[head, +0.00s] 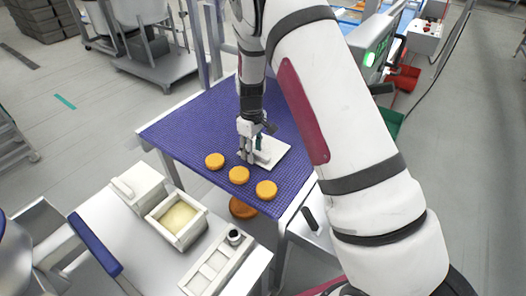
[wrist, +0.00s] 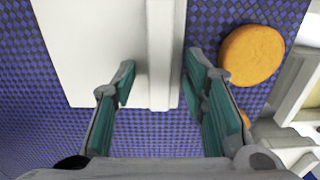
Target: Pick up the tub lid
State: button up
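The tub lid (head: 272,155) is a flat white plate lying on the blue woven table top. In the wrist view the lid (wrist: 95,50) has a raised white bar (wrist: 164,50) along its right part. My gripper (head: 250,158) points down at the lid and hides part of it in the head view. In the wrist view my gripper (wrist: 161,82) is open, with one teal-padded finger on each side of the bar. The right finger is close to the bar; the left has a gap. I cannot tell how high the fingertips are above the lid.
Several orange rounds (head: 239,175) lie near the lid; one round (wrist: 252,55) is just right of the right finger. A white side table holds an open tub (head: 178,218) with yellow filling, a white lidded box (head: 139,187) and a compartment tray (head: 217,265).

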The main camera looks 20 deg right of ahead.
grip_shut()
jog(key=shift+r, duration=0.15)
